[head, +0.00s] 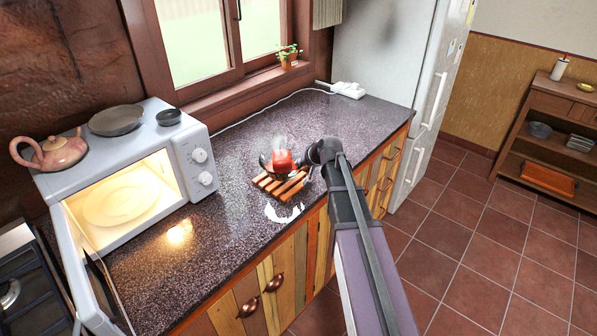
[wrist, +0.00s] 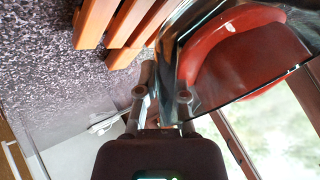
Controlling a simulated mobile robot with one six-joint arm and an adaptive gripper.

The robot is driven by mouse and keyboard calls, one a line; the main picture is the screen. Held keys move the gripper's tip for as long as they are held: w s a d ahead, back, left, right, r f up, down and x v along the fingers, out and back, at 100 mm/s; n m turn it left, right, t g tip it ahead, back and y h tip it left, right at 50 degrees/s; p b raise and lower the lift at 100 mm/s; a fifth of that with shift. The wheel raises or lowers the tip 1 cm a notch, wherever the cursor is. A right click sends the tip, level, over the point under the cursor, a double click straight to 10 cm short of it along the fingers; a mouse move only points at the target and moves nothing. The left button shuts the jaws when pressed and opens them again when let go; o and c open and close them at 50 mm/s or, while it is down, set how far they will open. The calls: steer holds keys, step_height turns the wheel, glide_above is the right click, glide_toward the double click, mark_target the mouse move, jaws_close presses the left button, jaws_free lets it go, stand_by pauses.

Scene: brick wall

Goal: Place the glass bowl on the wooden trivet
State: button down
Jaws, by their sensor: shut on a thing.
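The glass bowl (head: 265,162) is clear and holds a red thing (head: 282,160) with a pale wisp of steam above it. In the head view it appears over the far part of the wooden trivet (head: 277,187), a set of orange-brown slats on the counter. My gripper (head: 304,160) is at the bowl's right side. In the wrist view, my gripper (wrist: 167,96) is shut on the wall of the bowl (wrist: 192,32), with the trivet slats (wrist: 108,28) beside it. I cannot tell whether the bowl touches the trivet.
A lit microwave (head: 122,195) with its door open stands left of the trivet. A teapot (head: 52,152) and dark dishes are on top of it. A white curved patch (head: 284,213) lies in front of the trivet. The counter (head: 230,175) around it is mostly clear.

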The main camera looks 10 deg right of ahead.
mark_target(299, 177)
steer(key=shift+w+d, duration=0.1)
steer(key=shift+w, duration=0.4)
steer(key=shift+w+f+b, duration=0.1)
steer(key=shift+f+b, duration=1.7)
steer(key=shift+f, duration=0.1)
steer(key=c, duration=0.8)
jaws_free()
steer(key=shift+r, duration=0.2)
steer(key=shift+s+d+r+p, duration=0.15)
steer(key=shift+s+r+p, duration=0.2)
steer(key=shift+s+p, duration=0.1)
steer(key=p+v, duration=0.7)
steer(key=v, duration=0.3)
steer(key=shift+s+d+r+p, duration=0.15)
steer(key=shift+s+r+p, duration=0.1)
steer(key=shift+s+p, duration=0.1)
